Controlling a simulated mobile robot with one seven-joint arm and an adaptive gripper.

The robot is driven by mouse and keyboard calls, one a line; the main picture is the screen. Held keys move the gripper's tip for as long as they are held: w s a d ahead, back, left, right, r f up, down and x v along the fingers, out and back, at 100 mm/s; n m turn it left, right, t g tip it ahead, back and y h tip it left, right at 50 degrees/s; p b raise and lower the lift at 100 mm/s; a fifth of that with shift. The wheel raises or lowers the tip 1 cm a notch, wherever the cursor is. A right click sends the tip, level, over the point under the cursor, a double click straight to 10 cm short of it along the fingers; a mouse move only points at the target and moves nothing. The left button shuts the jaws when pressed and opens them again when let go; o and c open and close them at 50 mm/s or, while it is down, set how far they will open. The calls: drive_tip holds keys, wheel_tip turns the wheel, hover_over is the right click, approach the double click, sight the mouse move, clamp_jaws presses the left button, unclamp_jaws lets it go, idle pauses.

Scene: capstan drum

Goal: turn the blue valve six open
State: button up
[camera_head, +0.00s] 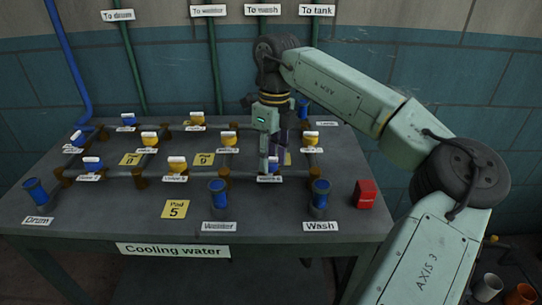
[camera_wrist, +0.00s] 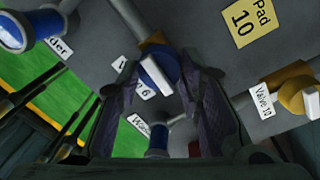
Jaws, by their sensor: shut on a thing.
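Blue valve six (camera_wrist: 158,55) has a blue body with a white handle on top. In the wrist view it sits between my gripper's (camera_wrist: 160,72) dark fingertips, beside a partly hidden label ending in 6. In the head view my gripper (camera_head: 270,164) points down onto this valve at the right of the table's front pipe row. The gripper covers most of the valve there, with its label (camera_head: 270,178) just below. My gripper is shut on the valve's handle. The exact handle angle is hard to tell.
The grey table (camera_head: 110,215) carries pipes with several blue and yellow valves. A yellow valve 10 (camera_wrist: 298,97) stands right of my gripper in the wrist view, near the Pad 10 card (camera_wrist: 248,20). The blue Wash outlet (camera_head: 320,192) and a red box (camera_head: 365,194) are to the right.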

drive_tip(key=shift+n, duration=0.3)
idle(0.4)
drive_tip(key=o, duration=1.2)
drive_tip(key=shift+c, duration=0.2)
wheel_tip(320, 180, up, 12)
drive_tip(key=shift+w+d, duration=0.25)
drive_tip(key=shift+w, duration=0.15)
